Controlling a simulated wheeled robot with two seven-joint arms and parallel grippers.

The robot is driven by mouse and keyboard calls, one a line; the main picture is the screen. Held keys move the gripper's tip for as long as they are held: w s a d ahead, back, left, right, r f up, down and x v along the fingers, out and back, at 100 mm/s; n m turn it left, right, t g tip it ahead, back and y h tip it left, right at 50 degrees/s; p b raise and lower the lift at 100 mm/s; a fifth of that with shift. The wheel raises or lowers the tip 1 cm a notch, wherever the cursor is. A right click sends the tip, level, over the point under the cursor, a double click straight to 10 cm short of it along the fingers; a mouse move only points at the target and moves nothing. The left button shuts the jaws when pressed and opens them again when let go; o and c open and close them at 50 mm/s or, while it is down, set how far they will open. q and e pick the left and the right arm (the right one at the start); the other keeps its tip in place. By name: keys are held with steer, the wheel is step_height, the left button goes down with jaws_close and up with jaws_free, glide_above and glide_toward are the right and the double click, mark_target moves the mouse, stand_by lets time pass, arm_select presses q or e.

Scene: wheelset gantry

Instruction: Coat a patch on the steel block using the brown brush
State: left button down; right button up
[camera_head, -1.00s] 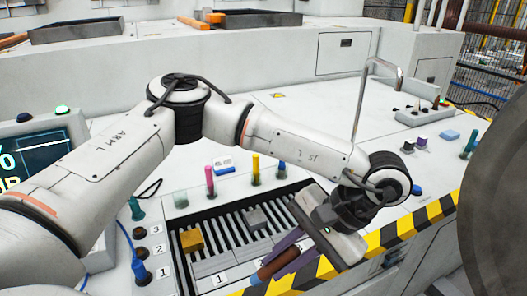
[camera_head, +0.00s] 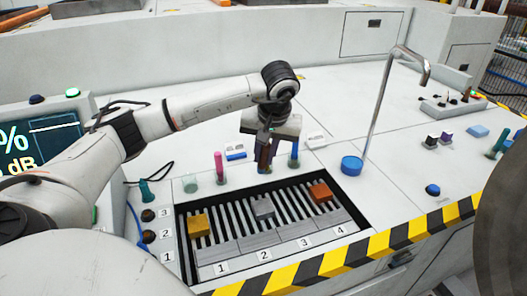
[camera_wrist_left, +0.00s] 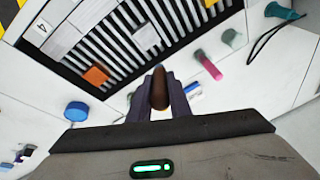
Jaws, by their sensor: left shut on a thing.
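My left gripper (camera_head: 264,162) points down above the back edge of the slotted tray. It is shut on the brown brush, whose rounded brown end (camera_wrist_left: 160,90) shows between the two dark fingers in the left wrist view; its bristles are not clearly visible. The steel block (camera_head: 263,207), a small grey block, sits on the slats in the middle of the tray (camera_head: 185,235), in front of the gripper and apart from it. My right gripper is not in view.
A yellow block (camera_head: 199,224) and an orange block (camera_head: 320,193) sit either side on the slats. Pink (camera_head: 219,166) and blue (camera_head: 294,160) upright tools stand behind the tray. A blue round cap (camera_head: 351,165) and a bent metal pipe (camera_head: 385,100) stand to the right.

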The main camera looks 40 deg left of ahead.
mark_target(264, 166)
arm_select(q)
steer(key=shift+a+f, duration=0.1)
steer(key=shift+a, duration=0.15)
steer(key=shift+f+b, duration=0.2)
steer(key=shift+b, duration=0.15)
step_height(264, 166, down, 4)
steer(key=b, duration=0.3)
steer(key=shift+f+b, duration=0.1)
steer(key=shift+b, duration=0.2)
steer(key=shift+w+f, duration=0.1)
steer(key=shift+d, duration=0.15)
